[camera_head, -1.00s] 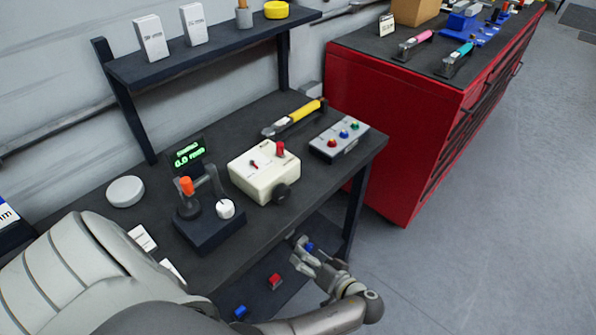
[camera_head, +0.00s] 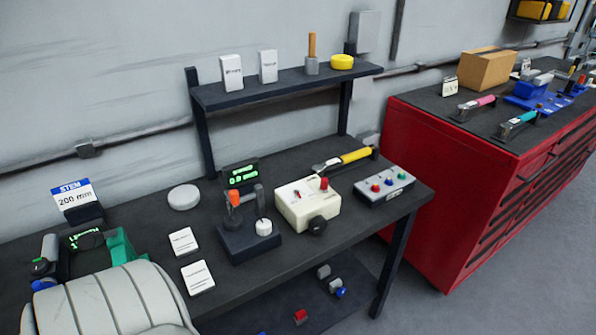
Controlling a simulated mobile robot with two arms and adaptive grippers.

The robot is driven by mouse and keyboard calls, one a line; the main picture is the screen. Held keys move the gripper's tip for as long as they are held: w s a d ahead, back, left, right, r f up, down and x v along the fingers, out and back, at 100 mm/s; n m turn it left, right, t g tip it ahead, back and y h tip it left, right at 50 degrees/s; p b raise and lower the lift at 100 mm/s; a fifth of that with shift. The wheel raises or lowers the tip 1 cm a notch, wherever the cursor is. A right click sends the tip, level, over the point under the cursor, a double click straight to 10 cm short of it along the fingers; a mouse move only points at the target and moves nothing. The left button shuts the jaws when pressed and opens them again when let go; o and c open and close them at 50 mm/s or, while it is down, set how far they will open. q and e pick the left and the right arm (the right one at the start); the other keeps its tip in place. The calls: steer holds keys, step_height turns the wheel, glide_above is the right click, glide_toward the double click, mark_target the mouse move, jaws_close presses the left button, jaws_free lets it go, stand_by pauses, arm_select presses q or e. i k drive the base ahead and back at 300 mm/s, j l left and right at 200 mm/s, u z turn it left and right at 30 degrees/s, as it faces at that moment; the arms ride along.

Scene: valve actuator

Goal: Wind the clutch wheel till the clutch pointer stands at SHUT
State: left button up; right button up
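A cream box (camera_head: 304,208) stands on the dark bench and looks like the valve actuator. A black round knob (camera_head: 318,226) on its front side may be the clutch wheel. A small red pointer (camera_head: 297,193) lies on its top, beside a red upright knob (camera_head: 324,184). The lettering by the pointer is too small to read, so I cannot tell where it stands against SHUT. Neither of my grippers is in view; only a pale grey part of my own body shows at the lower left.
A red cabinet (camera_head: 443,190) stands to the right.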

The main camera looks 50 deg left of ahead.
mark_target(318, 225)
steer(key=i+u, duration=0.1)
steer(key=u, duration=1.6)
steer(key=i+l+u, duration=0.15)
steer(key=u, duration=0.3)
steer(key=l+u, duration=0.4)
steer(key=i+l+u, duration=0.1)
steer(key=l+u, duration=0.15)
steer(key=u, duration=0.2)
steer(key=l+u, duration=0.3)
steer(key=u, duration=0.15)
